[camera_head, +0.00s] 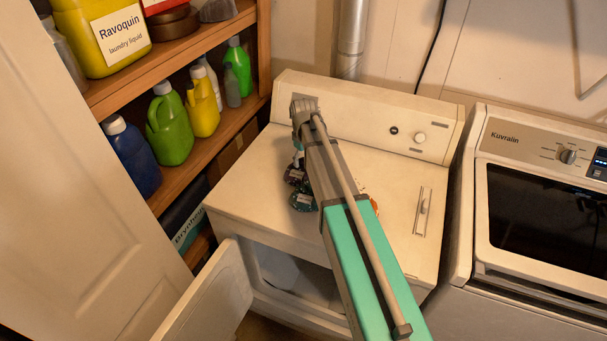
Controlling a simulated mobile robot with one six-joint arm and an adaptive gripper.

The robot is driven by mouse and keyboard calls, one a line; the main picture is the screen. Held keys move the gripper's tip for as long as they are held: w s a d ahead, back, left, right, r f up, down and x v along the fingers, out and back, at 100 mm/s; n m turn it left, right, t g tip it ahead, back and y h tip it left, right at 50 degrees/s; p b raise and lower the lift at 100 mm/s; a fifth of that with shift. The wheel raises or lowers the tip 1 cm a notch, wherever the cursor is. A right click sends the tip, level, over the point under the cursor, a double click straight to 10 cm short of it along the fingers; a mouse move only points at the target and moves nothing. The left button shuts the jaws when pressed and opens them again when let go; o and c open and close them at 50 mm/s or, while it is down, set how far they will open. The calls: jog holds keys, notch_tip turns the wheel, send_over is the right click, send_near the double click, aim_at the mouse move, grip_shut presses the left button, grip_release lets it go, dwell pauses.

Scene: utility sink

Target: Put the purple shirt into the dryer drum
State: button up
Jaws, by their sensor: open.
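The dryer (250,190) is the white machine in the middle, with its front door (208,307) swung open to the lower left. The dryer drum opening (285,270) shows below the top edge, pale inside and partly hidden by my arm. I see no purple shirt in this view. My teal and grey arm reaches up across the dryer top, and its far joint bends down behind it.
A wooden shelf (185,165) with several detergent bottles stands left. A washer (545,215) adjoins on the right. A white door (75,190) fills the left edge.

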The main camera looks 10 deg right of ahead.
jog(key=shift+c, duration=0.2)
dwell(0.3)
grip_shut()
